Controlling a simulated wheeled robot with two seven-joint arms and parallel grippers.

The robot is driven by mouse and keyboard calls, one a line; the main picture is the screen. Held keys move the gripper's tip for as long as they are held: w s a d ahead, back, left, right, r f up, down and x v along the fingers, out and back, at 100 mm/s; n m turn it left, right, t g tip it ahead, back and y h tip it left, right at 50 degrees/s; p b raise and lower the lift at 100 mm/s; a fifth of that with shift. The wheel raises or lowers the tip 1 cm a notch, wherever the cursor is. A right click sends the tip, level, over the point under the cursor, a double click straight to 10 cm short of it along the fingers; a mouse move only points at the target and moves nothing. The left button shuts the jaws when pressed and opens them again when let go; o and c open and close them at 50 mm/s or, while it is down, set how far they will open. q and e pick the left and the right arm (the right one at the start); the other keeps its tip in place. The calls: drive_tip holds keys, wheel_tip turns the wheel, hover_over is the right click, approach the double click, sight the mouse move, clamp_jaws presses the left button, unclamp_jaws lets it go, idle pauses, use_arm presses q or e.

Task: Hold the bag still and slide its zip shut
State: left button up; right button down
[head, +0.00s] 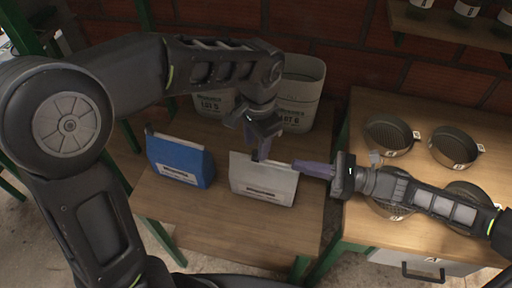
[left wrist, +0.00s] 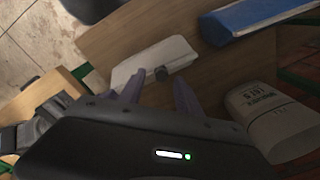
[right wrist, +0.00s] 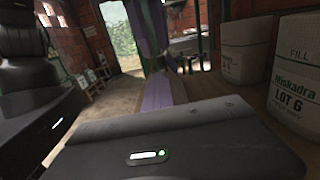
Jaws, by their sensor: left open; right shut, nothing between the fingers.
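The white bag (head: 263,180) stands upright on the wooden table (head: 245,228), with a dark label on its front. In the left wrist view the bag (left wrist: 152,62) lies beyond my left fingers, with a small dark knob (left wrist: 161,73) at its edge, possibly the zip slider. My left gripper (head: 259,150) is open, pointing down at the bag's top edge; whether it touches is unclear. My right gripper (head: 298,168) is shut and empty, its purple fingers pointing left at the bag's top right corner. The right wrist view shows these fingers (right wrist: 158,92) together; the bag is not clear there.
A blue bag (head: 180,162) stands left of the white one. Two pale tubs, LOT 5 (head: 212,104) and LOT 6 (head: 300,92), stand behind. A second table at right holds several round sieves (head: 455,147). The table in front of the bags is clear.

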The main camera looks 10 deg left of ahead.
sight(256, 156)
use_arm(q)
drive_tip(key=shift+a+f, duration=0.1)
drive_tip(key=shift+f, duration=1.15)
clamp_jaws()
idle(0.5)
